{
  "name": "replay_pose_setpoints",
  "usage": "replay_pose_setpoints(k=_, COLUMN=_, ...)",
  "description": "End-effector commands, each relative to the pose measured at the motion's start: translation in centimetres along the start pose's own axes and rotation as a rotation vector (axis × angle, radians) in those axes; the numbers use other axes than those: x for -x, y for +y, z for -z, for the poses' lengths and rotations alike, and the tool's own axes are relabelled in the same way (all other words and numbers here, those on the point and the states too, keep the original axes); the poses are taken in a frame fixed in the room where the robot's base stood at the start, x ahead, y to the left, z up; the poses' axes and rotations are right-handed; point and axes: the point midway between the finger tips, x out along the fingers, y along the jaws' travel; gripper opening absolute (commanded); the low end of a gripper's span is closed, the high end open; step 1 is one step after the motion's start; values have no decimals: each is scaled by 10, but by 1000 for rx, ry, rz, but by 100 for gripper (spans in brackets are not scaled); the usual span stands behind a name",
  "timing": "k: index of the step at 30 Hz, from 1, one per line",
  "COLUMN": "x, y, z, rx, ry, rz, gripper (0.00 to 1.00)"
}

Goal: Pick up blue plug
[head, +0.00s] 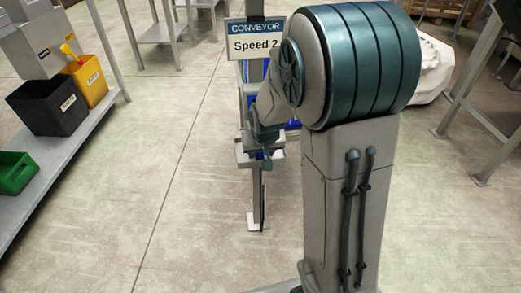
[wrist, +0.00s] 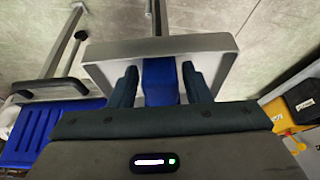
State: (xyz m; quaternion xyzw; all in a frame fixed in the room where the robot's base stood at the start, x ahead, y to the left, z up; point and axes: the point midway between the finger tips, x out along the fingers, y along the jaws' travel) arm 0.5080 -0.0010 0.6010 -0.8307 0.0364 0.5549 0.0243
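A blue block, which I take to be the blue plug (wrist: 160,92), stands between the two fingers of my gripper (wrist: 159,68) in the wrist view. Narrow gaps show on both sides of it, so the fingers look open around it and not pressed on it. Its lower end is hidden by the gripper body. Behind it is a light grey tray-like frame (wrist: 222,42). In the head view my gripper (head: 265,137) is low over a small grey stand (head: 246,160), partly hidden by my arm.
A "Conveyor Speed 2" sign (head: 256,44) stands behind my arm. At left, a grey table (head: 50,175) holds a black bin (head: 50,105), a yellow bin (head: 88,80) and a green bin (head: 15,172). A blue ribbed surface (wrist: 45,130) lies left in the wrist view. Floor left of the stand is clear.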

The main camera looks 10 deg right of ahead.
Motion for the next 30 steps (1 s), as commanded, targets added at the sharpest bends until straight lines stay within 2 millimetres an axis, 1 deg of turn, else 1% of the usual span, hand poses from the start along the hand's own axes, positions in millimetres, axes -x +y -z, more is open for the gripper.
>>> replay_pose_setpoints(k=1, x=0, y=0, z=0, rx=0, ry=0, rz=0, gripper=29)
replay_pose_setpoints(k=2, x=0, y=0, z=0, rx=0, ry=0, rz=0, gripper=20)
replay_pose_setpoints(k=3, x=0, y=0, z=0, rx=0, ry=0, rz=0, gripper=9)
replay_pose_setpoints(k=4, x=0, y=0, z=0, rx=0, ry=0, rz=0, gripper=7)
replay_pose_setpoints(k=16, x=3, y=0, z=1, rx=0, ry=1, rz=0, gripper=7)
replay_pose_setpoints(k=20, x=9, y=0, z=4, rx=0, ry=1, rz=0, gripper=7)
replay_pose_setpoints(k=25, x=21, y=1, z=9, rx=-1, ry=2, rz=0, gripper=7)
replay_pose_setpoints(k=30, x=28, y=1, z=12, rx=-2, ry=1, rz=-1, gripper=7)
